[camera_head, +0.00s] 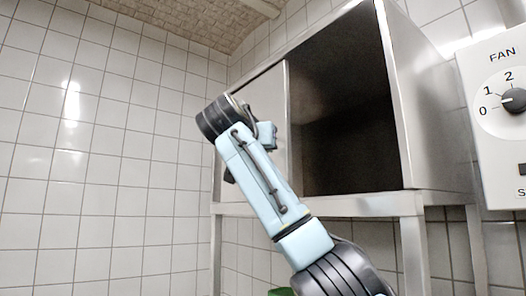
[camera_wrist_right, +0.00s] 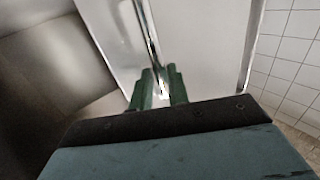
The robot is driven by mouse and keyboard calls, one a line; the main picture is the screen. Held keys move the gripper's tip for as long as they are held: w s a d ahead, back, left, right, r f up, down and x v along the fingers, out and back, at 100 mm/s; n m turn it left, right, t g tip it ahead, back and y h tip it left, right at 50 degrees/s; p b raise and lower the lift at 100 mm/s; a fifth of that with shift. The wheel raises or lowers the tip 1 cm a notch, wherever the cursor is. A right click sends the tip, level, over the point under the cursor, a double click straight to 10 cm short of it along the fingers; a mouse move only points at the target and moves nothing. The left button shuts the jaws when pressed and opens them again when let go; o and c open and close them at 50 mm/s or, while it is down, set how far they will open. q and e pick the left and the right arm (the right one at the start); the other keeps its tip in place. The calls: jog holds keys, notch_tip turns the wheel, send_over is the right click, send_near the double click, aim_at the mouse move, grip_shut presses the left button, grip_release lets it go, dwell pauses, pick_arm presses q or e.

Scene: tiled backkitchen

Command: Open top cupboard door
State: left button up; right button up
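The top cupboard (camera_head: 410,150) is a metal box on a steel frame in the head view. Its right part stands open onto a dark, empty-looking inside (camera_head: 340,110). A pale door panel (camera_head: 272,90) covers the left part. My right arm crosses in front of this panel and hides its lower part. In the right wrist view, the two green fingers of my right gripper (camera_wrist_right: 161,92) are a small gap apart at a thin upright metal bar (camera_wrist_right: 146,30) on the pale panel (camera_wrist_right: 205,45). Whether they grip it is unclear. My left gripper is out of view.
A white fan control box (camera_head: 490,140) with a dial is on the right, close to the cupboard's side. White tiled wall (camera_head: 100,130) fills the left, with free room in front of it. Steel legs and a rail (camera_head: 380,205) run below the cupboard.

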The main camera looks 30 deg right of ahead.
jog(key=b+v, duration=0.3)
jog(key=v, duration=0.9)
jog(key=shift+s+b, duration=0.2)
jog(key=shift+b, duration=0.2)
